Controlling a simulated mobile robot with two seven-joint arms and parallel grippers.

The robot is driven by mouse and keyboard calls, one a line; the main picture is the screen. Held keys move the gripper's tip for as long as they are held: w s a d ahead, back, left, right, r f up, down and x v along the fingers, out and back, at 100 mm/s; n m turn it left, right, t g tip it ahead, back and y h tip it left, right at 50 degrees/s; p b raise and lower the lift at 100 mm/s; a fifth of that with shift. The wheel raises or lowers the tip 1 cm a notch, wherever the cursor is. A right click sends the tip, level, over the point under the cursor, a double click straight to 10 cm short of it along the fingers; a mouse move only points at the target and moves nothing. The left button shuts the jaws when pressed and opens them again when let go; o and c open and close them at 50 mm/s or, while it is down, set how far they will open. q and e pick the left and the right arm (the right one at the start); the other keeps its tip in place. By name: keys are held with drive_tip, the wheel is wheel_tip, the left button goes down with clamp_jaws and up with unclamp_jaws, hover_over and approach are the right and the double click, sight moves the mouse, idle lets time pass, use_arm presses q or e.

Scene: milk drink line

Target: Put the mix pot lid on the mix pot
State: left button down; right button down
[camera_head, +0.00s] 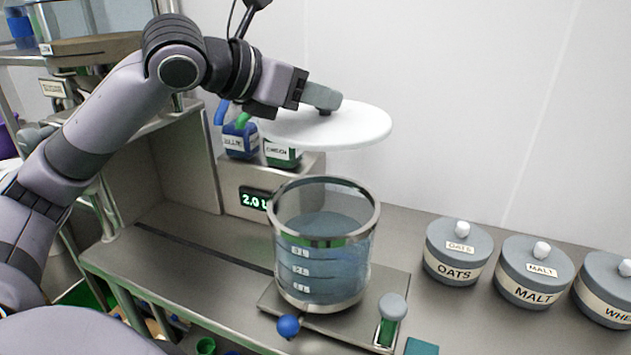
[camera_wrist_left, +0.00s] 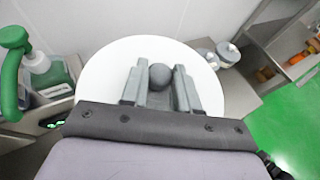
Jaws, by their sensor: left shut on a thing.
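The mix pot lid (camera_head: 352,128) is a white disc with a dark round knob. My left gripper (camera_head: 325,108) is shut on that knob and holds the lid roughly level in the air, above and behind the mix pot. In the left wrist view the lid (camera_wrist_left: 108,70) lies beyond the fingers, with its knob (camera_wrist_left: 160,76) between the fingertips (camera_wrist_left: 160,85). The mix pot (camera_head: 322,262) is a clear vessel with a metal rim and level marks, open at the top and holding bluish liquid. It stands on a metal plate on the bench. My right gripper is not in view.
Lidded grey jars labelled oats (camera_head: 458,255) and malt (camera_head: 535,275) stand to the right, with another at the edge. Blue and green labelled bottles (camera_head: 282,153) stand behind the pot on a unit with a lit display (camera_head: 254,200).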

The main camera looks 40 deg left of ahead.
use_arm(q)
wheel_tip(320, 180, down, 14)
drive_tip(key=b, duration=0.3)
drive_tip(key=shift+b, duration=0.4)
drive_tip(key=shift+f, duration=0.1)
drive_tip(key=c, duration=0.8)
unclamp_jaws()
drive_tip(key=shift+c, duration=0.2)
